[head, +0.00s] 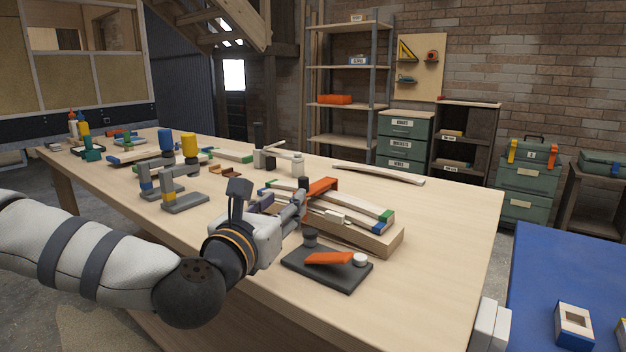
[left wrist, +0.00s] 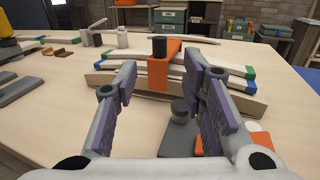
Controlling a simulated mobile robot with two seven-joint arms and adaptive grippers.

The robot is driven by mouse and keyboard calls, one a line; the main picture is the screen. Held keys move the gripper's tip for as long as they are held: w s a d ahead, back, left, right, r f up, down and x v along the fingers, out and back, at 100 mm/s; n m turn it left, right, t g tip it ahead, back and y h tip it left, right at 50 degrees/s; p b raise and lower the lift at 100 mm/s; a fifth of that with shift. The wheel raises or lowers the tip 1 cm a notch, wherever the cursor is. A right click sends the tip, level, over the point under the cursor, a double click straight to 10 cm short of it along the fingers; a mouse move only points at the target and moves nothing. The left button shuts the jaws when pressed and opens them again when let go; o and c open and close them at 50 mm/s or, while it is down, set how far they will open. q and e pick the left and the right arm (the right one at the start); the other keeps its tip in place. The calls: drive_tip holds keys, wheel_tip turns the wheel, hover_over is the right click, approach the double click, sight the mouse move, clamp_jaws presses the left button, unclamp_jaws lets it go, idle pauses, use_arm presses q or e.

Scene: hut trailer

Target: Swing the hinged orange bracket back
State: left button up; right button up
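An orange bracket (head: 321,187) lies across a stack of pale curved strips on a wooden block (head: 385,240). In the left wrist view, the bracket (left wrist: 163,72) has a front face hanging down over the strips and a dark round knob (left wrist: 159,48) at its top. My left gripper (head: 300,203) is beside the bracket's left side. In the left wrist view its purple-padded fingers (left wrist: 168,95) are spread apart with nothing held, and the bracket shows in the gap beyond them. I cannot see contact. The hinge is not clear. My right gripper is not in view.
A dark plate (head: 328,276) with an orange flat piece (head: 328,258), a dark knob and a white disc lies in front of the block. Grey brackets (head: 184,203) and coloured parts stand to the left. The right side of the table (head: 460,215) is mostly clear.

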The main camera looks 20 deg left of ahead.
sight(302, 182)
use_arm(q)
drive_tip(key=w, duration=1.1)
drive_tip(key=shift+w+d+r, duration=0.15)
drive_tip(key=shift+d+r, duration=0.05)
drive_tip(key=shift+r, duration=0.05)
clamp_jaws()
